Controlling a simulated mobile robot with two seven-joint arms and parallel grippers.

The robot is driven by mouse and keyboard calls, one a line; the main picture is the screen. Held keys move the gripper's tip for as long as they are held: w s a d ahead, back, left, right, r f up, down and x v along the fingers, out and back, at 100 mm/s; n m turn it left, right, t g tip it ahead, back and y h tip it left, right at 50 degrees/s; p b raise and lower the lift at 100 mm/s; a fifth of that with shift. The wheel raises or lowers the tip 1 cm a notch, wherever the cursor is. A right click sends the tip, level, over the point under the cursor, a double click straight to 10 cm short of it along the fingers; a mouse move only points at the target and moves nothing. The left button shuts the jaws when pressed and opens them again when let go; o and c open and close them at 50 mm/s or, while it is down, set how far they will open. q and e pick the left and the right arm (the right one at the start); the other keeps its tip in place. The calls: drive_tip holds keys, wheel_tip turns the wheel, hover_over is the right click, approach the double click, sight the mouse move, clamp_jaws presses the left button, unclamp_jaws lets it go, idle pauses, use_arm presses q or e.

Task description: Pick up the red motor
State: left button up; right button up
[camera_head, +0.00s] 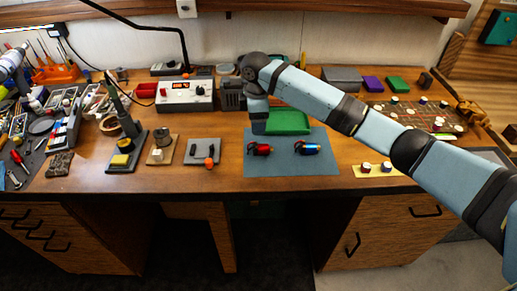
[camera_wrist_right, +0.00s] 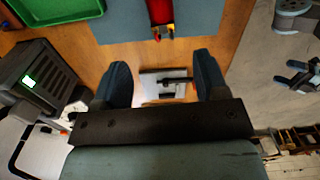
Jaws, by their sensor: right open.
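The red motor (camera_head: 260,149) lies on the blue mat (camera_head: 275,166), left of a blue motor (camera_head: 306,149). It also shows at the top edge of the right wrist view (camera_wrist_right: 160,14), partly cut off. My right gripper (camera_head: 259,126) hangs over the back left part of the mat, behind the red motor and apart from it. In the right wrist view its two dark blue fingers (camera_wrist_right: 163,76) stand wide apart with nothing held between them. The motor lies beyond the fingertips there. My left gripper does not show.
A green tray (camera_head: 288,121) stands just behind the motors. A grey pad with an orange knob (camera_head: 204,150) lies left of the mat. A power supply (camera_head: 186,94) and a dark grey box (camera_head: 232,95) stand behind. A yellow strip (camera_head: 376,171) lies to the right.

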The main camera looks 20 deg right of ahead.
sight(257, 145)
wheel_tip(257, 145, down, 10)
drive_tip(key=shift+s+a+f+p, duration=0.1)
drive_tip(key=shift+s+p, duration=0.05)
drive_tip(key=shift+p, duration=0.2)
drive_tip(key=c, duration=1.1)
drive_tip(key=shift+r, duration=0.2)
